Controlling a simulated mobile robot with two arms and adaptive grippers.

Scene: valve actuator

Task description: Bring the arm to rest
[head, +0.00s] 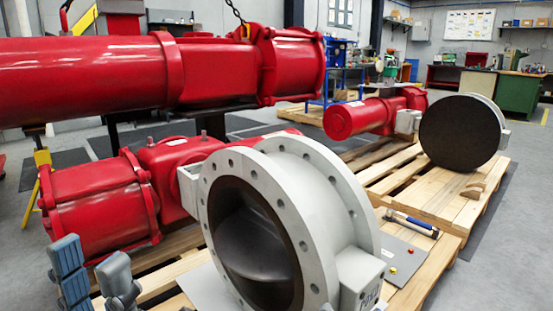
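My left gripper (92,258) shows at the lower left corner, its two grey fingers pointing up and spread apart with nothing between them. It is in front of a red valve actuator (98,205), apart from it as far as I can tell. A large grey flanged valve body (362,235) with a dark disc inside stands right of the gripper. My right gripper is not in view.
A long red cylinder (90,75) hangs across the upper left on a chain (236,12). Wooden pallets (440,205) carry the valves; a hammer (412,222) lies on a grey sheet (405,258). A second red actuator (355,118) with a dark round disc (460,133) sits behind. Open floor lies at right.

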